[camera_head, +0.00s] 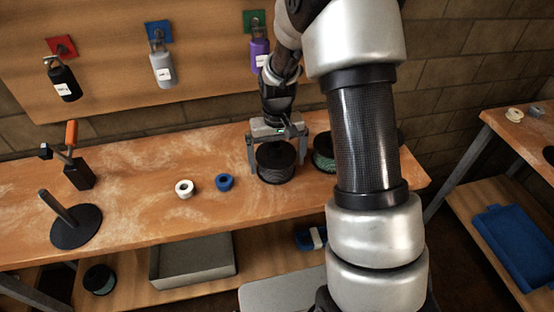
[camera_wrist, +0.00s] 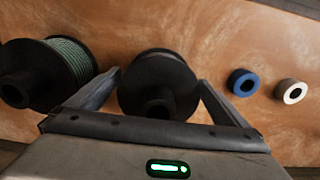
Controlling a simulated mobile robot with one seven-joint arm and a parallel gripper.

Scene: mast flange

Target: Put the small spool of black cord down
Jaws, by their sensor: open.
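A small spool of black cord (camera_head: 276,163) stands on the wooden bench (camera_head: 130,190), right of the blue ring. My gripper (camera_head: 275,165) is over it, with one finger on each side. The wrist view also shows the black spool (camera_wrist: 158,82) between the two spread fingers of my gripper (camera_wrist: 165,98). The jaws are open, and a gap shows beside the spool. A second spool with green cord (camera_head: 322,156) stands just right of it, partly hidden by my arm; it also shows at the left of the wrist view (camera_wrist: 68,62).
A blue tape roll (camera_head: 224,182) and a white tape roll (camera_head: 185,189) lie left of the spool. A black stand (camera_head: 75,226) and a clamp-like tool with an orange handle (camera_head: 77,172) are further left. A grey bin (camera_head: 193,262) is on the shelf below.

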